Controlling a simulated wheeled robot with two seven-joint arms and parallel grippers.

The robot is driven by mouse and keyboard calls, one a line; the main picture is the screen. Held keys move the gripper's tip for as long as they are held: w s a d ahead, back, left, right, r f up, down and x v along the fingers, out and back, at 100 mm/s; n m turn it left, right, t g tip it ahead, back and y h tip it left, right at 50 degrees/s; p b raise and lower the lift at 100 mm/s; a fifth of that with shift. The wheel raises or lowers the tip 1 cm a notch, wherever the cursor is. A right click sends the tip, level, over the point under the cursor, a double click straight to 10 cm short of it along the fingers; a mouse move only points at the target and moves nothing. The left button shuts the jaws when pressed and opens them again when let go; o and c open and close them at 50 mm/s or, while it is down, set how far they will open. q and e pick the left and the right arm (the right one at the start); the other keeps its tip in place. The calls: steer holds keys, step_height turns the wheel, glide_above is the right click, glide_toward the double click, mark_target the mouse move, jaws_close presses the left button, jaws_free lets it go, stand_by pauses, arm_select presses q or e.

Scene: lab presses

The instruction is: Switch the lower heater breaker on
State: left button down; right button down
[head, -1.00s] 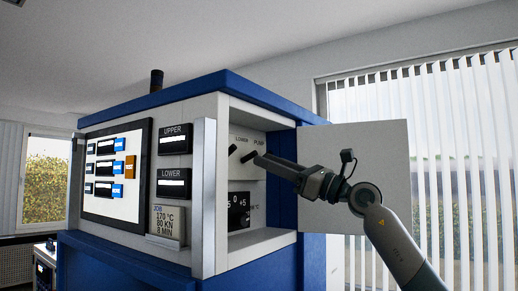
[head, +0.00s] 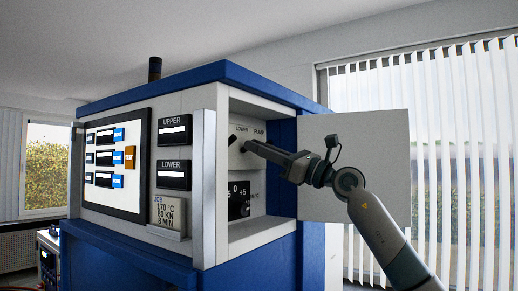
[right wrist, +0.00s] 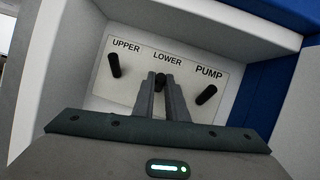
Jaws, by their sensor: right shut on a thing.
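The lower breaker's black lever (right wrist: 160,80) stands under the LOWER label in the right wrist view, in the middle of a white panel. My right gripper (right wrist: 160,84) is shut on this lever, one finger on each side; the fingers hide its lower part. In the head view the right gripper (head: 247,146) reaches from the right into the open compartment. The lever's exact tilt is hard to tell there. My left gripper is not in view.
The UPPER lever (right wrist: 115,65) and PUMP lever (right wrist: 206,95) flank the gripper closely. Compartment walls enclose the panel. An open pale door (head: 355,180) stands behind my right arm. A dial (head: 239,205) sits below the levers.

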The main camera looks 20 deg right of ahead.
steer(key=shift+r+g+h+p, duration=0.3)
steer(key=shift+r+h+p, duration=0.35)
steer(key=shift+p, duration=0.45)
steer(key=shift+w+g+h+p, duration=0.1)
steer(key=shift+g+h+p, duration=0.15)
steer(key=shift+g+p, duration=0.1)
steer(key=shift+m, duration=0.3)
steer(key=shift+f, duration=0.1)
steer(key=c, duration=1.8)
jaws_free()
steer(key=shift+o, duration=0.2)
